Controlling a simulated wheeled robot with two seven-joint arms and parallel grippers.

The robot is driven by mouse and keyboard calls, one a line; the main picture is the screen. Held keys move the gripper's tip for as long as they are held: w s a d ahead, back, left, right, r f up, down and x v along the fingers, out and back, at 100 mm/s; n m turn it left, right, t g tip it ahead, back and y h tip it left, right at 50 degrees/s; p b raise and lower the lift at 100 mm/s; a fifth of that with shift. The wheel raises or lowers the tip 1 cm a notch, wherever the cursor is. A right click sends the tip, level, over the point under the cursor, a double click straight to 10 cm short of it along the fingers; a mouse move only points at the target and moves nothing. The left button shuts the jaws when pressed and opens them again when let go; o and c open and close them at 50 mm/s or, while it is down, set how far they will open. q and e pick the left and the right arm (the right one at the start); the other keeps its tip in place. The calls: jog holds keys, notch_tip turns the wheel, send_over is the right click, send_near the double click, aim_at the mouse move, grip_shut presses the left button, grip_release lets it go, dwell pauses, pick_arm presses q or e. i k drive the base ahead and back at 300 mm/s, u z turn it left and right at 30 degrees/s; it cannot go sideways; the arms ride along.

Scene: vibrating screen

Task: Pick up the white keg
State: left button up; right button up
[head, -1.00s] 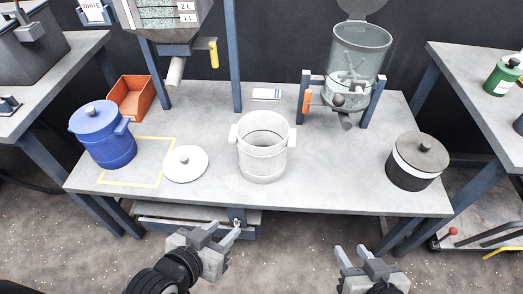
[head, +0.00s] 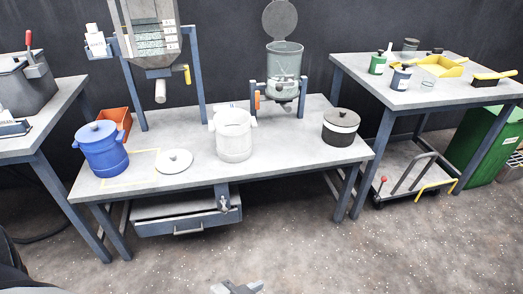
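The white keg (head: 234,143) stands upright and open-topped on the grey workbench (head: 290,152), with a handle lug on each side. Its likely lid, a flat white disc with a knob (head: 174,161), lies on the bench to its left. My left gripper (head: 238,286) shows only at the bottom edge, its fingers apart and empty, well short of the bench and the keg. My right gripper is out of view.
A black-and-white lidded pot (head: 340,128) stands right. A glass hopper (head: 284,65) is behind the keg. A drawer (head: 185,213) juts below the bench. The floor in front is clear.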

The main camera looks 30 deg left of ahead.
aim_at(233, 136)
jog(key=z, duration=0.35)
jog(key=i, duration=2.2)
jog(key=u, duration=1.5)
jog(key=i, duration=0.4)
jog(key=u, duration=0.35)
